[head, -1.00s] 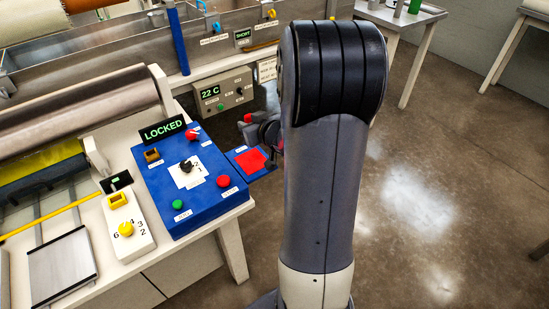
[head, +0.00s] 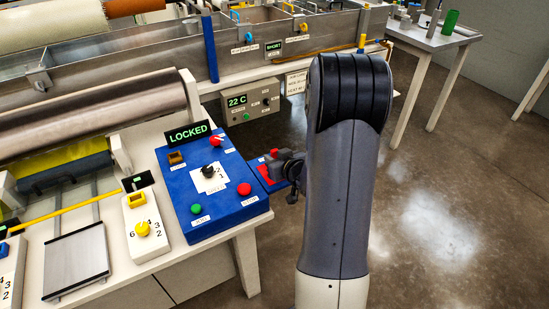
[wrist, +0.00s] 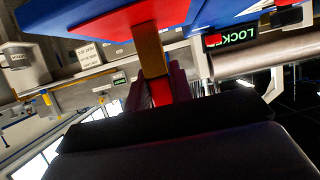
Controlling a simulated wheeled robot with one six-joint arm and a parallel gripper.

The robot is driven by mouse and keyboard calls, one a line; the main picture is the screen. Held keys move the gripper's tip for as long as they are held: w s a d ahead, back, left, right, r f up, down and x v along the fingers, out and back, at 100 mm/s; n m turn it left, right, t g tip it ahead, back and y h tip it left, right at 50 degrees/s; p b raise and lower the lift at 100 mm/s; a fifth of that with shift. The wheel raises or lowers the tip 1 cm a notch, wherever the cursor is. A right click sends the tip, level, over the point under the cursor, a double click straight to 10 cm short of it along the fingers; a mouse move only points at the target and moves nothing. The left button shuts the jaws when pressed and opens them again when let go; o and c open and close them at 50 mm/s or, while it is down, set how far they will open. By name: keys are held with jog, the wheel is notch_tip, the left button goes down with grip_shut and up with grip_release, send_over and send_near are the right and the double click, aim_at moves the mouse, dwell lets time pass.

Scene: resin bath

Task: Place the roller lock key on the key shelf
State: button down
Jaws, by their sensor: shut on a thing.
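My gripper (head: 279,164) is at the shelf on the right side of the blue console. It is shut on the roller lock key, which has a red part (wrist: 160,92) between the fingers and a brass-brown part (wrist: 150,50). In the head view a small red bit of the key (head: 274,152) shows at the gripper. The key shelf (head: 262,164) is blue with a red patch (wrist: 160,12), partly hidden by my gripper in the head view. In the wrist view the key's brass part reaches to the patch; I cannot tell whether it touches.
The blue console (head: 225,205) carries buttons, a dial and a display (head: 189,135) reading LOCKED. A grey control box (head: 250,104) reading 22 C is behind the shelf. A metal roller (head: 90,120) is at left. Open floor (head: 420,220) lies to the right.

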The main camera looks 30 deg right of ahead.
jog(key=c, duration=1.3)
grip_release()
jog(key=shift+f, duration=0.1)
jog(key=shift+o, duration=0.2)
jog(key=shift+r, duration=0.25)
jog(key=p+v, duration=0.1)
jog(key=v, duration=1.1)
